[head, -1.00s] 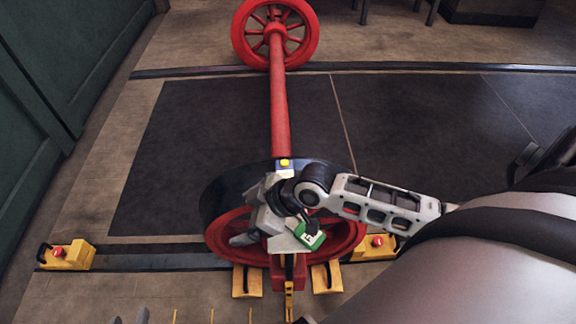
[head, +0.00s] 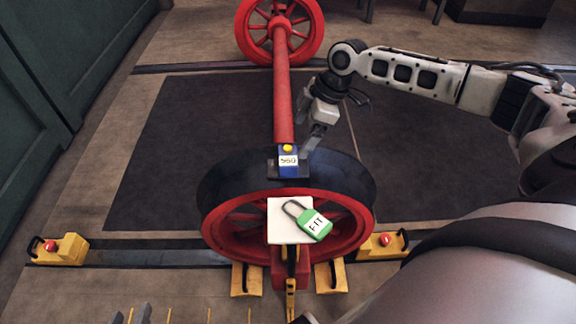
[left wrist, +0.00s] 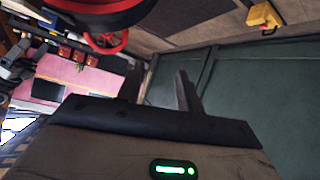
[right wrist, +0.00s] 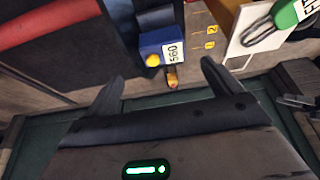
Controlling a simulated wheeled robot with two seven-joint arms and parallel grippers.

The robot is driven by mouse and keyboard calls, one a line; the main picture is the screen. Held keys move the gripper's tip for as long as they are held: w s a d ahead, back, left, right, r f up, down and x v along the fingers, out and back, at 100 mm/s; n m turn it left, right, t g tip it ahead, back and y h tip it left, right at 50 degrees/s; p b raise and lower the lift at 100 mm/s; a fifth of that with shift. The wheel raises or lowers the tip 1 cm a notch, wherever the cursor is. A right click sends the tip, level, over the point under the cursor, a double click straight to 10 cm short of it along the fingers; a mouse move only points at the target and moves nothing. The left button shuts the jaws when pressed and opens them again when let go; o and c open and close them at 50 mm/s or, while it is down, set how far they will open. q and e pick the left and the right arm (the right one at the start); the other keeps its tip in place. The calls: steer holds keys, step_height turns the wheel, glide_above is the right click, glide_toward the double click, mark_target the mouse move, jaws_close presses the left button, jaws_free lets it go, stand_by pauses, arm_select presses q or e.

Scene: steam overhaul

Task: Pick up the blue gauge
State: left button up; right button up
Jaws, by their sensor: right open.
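The blue gauge (head: 288,163) is a small box with a white 560 label and a yellow knob on top.
A green padlock (head: 313,222) lies on a white plate (head: 282,208) in front of the near wheel (head: 215,196). The red axle (head: 282,95) runs back to a far wheel. Yellow blocks with red buttons (head: 62,249) stand beside the rail. The dark floor is clear.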

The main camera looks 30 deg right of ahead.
mark_target(289, 155)
steer(key=x, duration=0.4)
steer(key=shift+w+f+b, duration=0.1)
steer(key=shift+b, duration=0.2)
steer(key=b+x, duration=0.1)
steer(key=x, duration=0.3)
steer(key=shift+a+f, duration=0.15)
steer(key=shift+a, duration=0.1)
steer(key=shift+a+f, duration=0.15)
steer(key=shift+f, duration=0.2)
arm_select(q)
steer(key=shift+g, duration=0.5)
steer(key=f, duration=0.3)
steer(key=w+d+f, duration=0.1)
steer(key=shift+f, duration=0.15)
steer(key=shift+s, duration=0.1)
arm_select(e)
steer(key=shift+r, duration=0.1)
steer(key=c, duration=1.3)
steer(key=shift+c, duration=0.2)
arm_select(q)
steer(key=shift+r, duration=0.25)
